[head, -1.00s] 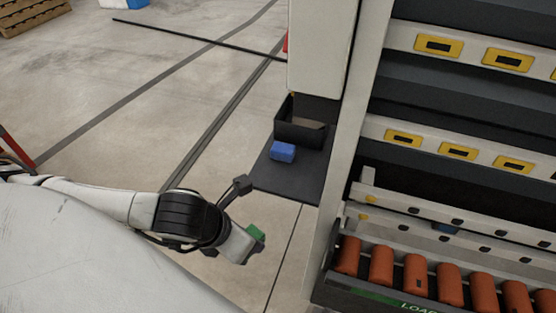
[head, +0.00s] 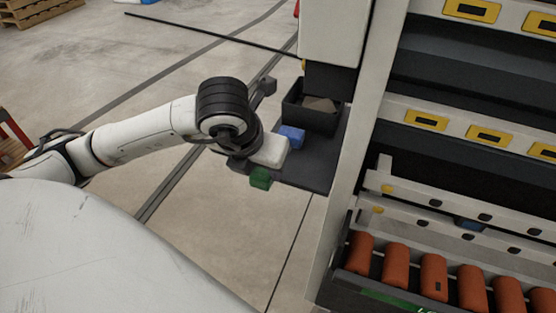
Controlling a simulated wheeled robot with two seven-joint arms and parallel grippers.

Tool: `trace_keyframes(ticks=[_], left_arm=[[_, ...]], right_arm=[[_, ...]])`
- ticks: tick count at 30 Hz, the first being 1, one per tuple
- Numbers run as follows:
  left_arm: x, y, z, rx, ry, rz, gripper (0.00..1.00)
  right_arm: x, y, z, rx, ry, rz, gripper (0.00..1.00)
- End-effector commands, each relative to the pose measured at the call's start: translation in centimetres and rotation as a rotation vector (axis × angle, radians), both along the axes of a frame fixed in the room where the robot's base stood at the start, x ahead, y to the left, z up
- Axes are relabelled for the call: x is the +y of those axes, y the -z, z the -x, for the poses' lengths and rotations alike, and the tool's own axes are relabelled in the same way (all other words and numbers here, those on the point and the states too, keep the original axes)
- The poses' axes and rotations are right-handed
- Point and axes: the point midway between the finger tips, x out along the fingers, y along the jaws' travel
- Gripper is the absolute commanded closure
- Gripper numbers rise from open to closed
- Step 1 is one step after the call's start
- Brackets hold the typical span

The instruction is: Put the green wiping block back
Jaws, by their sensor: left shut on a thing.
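The green wiping block (head: 260,178) shows at the fingers of my left gripper (head: 262,168), which is shut on it. The gripper and block are in front of the near left edge of a dark shelf (head: 312,176), overlapping it in the picture; I cannot tell the height between them. Part of the block is hidden by the gripper. A blue block (head: 291,136) lies on the shelf, just right of my gripper. A dark open box (head: 312,113) stands behind it with a brownish thing inside. My right gripper does not show.
A pale machine post (head: 345,200) rises right of the shelf. Beyond it is a rack with yellow-framed slots (head: 426,120) and a row of orange rollers (head: 396,266) at the bottom. A thin black bar (head: 210,34) crosses behind.

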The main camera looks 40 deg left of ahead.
Motion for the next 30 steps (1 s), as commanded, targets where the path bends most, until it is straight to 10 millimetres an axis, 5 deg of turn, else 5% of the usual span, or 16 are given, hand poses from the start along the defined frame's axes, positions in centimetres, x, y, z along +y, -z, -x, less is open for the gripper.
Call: trace_keyframes(ticks=[6, 10, 22, 28, 29, 30], left_arm=[[1.3, -0.3, -5.5, -0.001, -0.001, 0.003, 0.86], [1.7, -0.2, -7.3, -0.001, 0.001, 0.003, 0.86], [1.9, 3.3, -7.9, 0.003, 0.002, 0.001, 0.86], [1.9, 3.4, -8.0, -0.001, 0.002, 0.0, 0.86], [1.9, 3.5, -8.0, 0.0, 0.003, 0.0, 0.64], [1.9, 3.5, -8.0, 0.0, 0.002, 0.0, 0.57]], right_arm=[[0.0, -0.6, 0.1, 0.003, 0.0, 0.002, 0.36], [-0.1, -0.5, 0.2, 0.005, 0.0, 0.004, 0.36], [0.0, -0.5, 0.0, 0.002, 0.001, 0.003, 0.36], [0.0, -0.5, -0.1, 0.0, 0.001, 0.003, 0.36], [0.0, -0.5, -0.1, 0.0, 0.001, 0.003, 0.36], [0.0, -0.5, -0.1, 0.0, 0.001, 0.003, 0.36]])
